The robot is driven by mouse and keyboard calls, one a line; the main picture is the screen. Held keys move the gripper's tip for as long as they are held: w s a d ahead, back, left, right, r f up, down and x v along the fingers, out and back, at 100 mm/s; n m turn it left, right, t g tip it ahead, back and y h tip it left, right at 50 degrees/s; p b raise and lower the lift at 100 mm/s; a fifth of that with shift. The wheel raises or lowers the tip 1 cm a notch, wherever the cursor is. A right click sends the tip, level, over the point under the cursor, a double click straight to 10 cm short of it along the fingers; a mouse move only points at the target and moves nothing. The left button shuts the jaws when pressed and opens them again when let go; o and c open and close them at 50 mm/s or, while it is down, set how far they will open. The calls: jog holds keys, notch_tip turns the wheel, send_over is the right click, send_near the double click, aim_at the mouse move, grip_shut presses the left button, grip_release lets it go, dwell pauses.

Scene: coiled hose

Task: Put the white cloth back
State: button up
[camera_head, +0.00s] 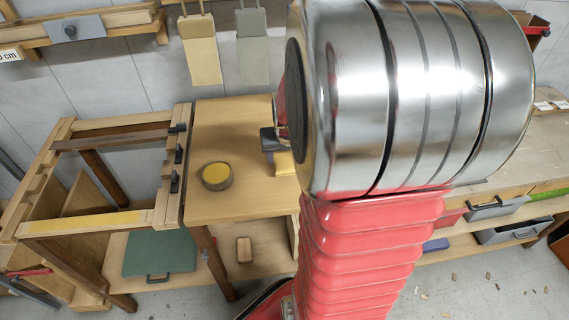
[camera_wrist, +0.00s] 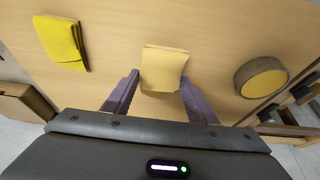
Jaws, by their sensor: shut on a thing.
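My gripper (camera_wrist: 159,80) is shut on a folded pale yellow cloth (camera_wrist: 164,66), with one purple-grey finger at each side of it. In the head view the gripper (camera_head: 273,146) is partly hidden by my arm, and the cloth (camera_head: 284,163) shows beside it over the wooden table. I cannot tell whether the cloth touches the tabletop. A brighter yellow folded cloth (camera_wrist: 61,41) lies on the table at the left in the wrist view. I see no clearly white cloth.
A round tin with a yellow top (camera_head: 216,176) stands on the wooden table (camera_head: 235,120). A slotted wooden frame (camera_head: 110,218) stands left of the table. A wooden block (camera_head: 244,250) lies on the lower shelf. My arm hides the table's right side.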

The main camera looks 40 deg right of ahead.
aim_at(285, 162)
jog(key=shift+f, duration=1.9)
jog(key=shift+f, duration=0.1)
jog(key=o, duration=0.9)
jog(key=v, duration=1.2)
